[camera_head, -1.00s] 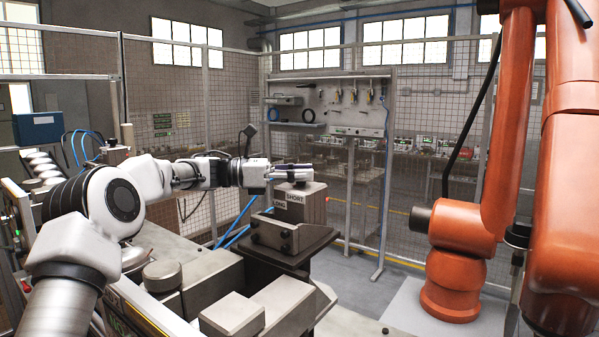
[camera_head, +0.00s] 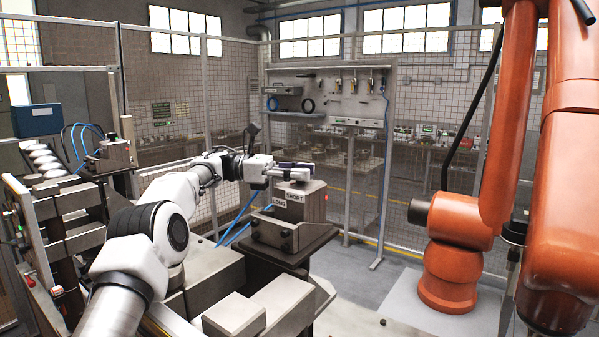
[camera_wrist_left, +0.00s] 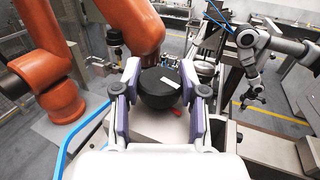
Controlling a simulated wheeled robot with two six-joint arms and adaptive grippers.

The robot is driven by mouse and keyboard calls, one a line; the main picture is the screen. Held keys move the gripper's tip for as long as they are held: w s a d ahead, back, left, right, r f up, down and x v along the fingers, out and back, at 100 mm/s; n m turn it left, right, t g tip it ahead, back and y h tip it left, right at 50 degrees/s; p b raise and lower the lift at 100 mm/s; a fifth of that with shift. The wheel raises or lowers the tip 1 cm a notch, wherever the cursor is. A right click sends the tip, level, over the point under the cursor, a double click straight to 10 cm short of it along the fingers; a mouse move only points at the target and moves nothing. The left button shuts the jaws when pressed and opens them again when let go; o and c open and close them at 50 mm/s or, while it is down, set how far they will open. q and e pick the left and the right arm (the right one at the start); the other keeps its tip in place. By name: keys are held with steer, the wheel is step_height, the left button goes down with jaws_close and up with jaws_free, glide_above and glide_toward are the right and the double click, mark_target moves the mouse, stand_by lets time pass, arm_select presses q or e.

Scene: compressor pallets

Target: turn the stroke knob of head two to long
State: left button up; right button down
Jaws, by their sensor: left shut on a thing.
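The stroke knob (camera_wrist_left: 160,88) is dark and round with a white mark on top, seen from above in the left wrist view. My left gripper (camera_wrist_left: 160,93) has its two purple-grey fingers on either side of the knob, shut on it. In the head view the left gripper (camera_head: 304,170) is at the top of a grey block (camera_head: 312,205), and its fingers hide most of the knob. The block's faces carry the labels LONG (camera_head: 279,202) and SHORT (camera_head: 295,197). A small red mark (camera_wrist_left: 178,112) shows beside the knob. My right gripper (camera_wrist_left: 252,99) appears small in the left wrist view.
A large orange robot arm (camera_head: 455,250) stands at the right. Grey blocks (camera_head: 234,316) lie in the foreground. Blue hoses (camera_head: 238,222) run behind the labelled block. A mesh fence and a tool board (camera_head: 335,105) are further back.

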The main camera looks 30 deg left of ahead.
arm_select(q)
steer(key=o, duration=1.1)
steer(key=shift+d+f, duration=0.1)
steer(key=shift+f, duration=0.05)
steer(key=shift+o, duration=0.3)
steer(key=shift+w+d, duration=0.1)
steer(key=shift+d, duration=0.1)
steer(key=shift+a, duration=0.2)
